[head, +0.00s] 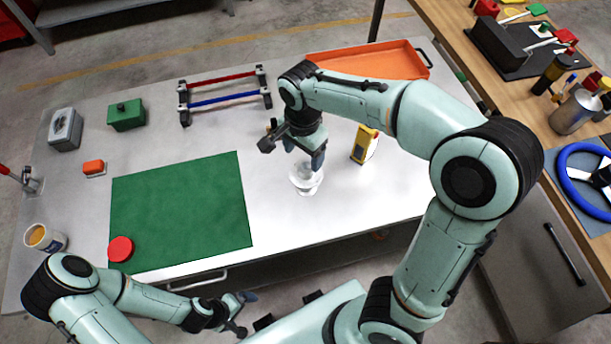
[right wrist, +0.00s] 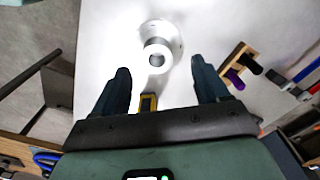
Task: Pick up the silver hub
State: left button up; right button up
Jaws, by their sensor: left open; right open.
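The silver hub (head: 305,184), a shiny flanged cylinder, stands on the grey metal table near its middle. In the right wrist view the hub (right wrist: 171,33) is seen end-on, with its round bore facing the camera, just beyond the fingertips. My right gripper (head: 292,153) is open above the hub, its fingers partly covering it in the head view. The right wrist view shows both fingers (right wrist: 160,69) spread with nothing between them touching. My left gripper (head: 244,314) is open and empty in front of the table's front edge.
A yellow meter (head: 361,146) stands right of the hub. A green mat (head: 180,212) with a red disc (head: 120,248) lies left. A rack with red and blue bars (head: 224,98) and an orange tray (head: 370,62) are behind. A wooden bench (head: 450,25) is at right.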

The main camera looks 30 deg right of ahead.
aim_at(306, 166)
jog(key=shift+s+d+f, duration=0.1)
jog(key=shift+d+f, duration=0.05)
jog(key=shift+f, duration=1.45)
jog(key=shift+s+d+f, duration=0.1)
jog(key=shift+f, duration=1.45)
jog(key=shift+c, duration=0.3)
grip_shut()
